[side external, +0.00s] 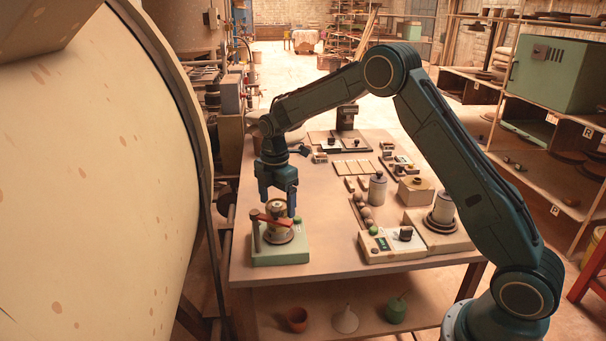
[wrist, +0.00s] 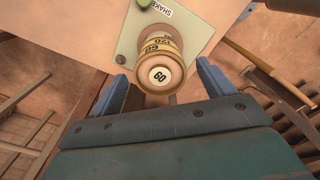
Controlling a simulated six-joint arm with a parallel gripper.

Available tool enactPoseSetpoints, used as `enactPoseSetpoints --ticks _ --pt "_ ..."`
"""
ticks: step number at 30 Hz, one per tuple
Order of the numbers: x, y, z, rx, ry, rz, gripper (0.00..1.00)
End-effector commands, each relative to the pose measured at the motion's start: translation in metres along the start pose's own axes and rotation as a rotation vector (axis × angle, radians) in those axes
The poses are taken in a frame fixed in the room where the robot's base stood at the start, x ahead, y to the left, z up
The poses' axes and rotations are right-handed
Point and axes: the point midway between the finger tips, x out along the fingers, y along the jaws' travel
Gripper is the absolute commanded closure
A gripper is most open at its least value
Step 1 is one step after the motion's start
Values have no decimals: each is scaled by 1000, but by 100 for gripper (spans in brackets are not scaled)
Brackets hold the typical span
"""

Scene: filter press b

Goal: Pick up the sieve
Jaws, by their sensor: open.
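A brass-coloured sieve stack (side external: 278,233) stands on the pale green shaker (side external: 262,256) at the table's front left corner. In the wrist view the blue fingers of my gripper (wrist: 162,78) stand apart on either side of the stack's top. I cannot tell whether they touch it.
A red bar (side external: 272,219) on a post crosses the front of the stack. A green knob (side external: 297,219) is beside it. A scale (side external: 391,243), a grey cylinder (side external: 377,190) and several small items stand to the right. Bare tabletop (side external: 325,225) lies between.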

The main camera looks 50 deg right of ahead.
Motion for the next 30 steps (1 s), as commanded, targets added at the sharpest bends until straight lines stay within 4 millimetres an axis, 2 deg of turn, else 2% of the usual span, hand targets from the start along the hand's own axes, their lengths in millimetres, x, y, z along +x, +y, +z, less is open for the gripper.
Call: enactPoseSetpoints --ticks 15,17,23,30 --pt "2 0 0 0 0 0 19" --pt "2 0 0 0 0 0 29" --pt "1 0 0 0 0 0 68" --pt "1 0 0 0 0 1 70"
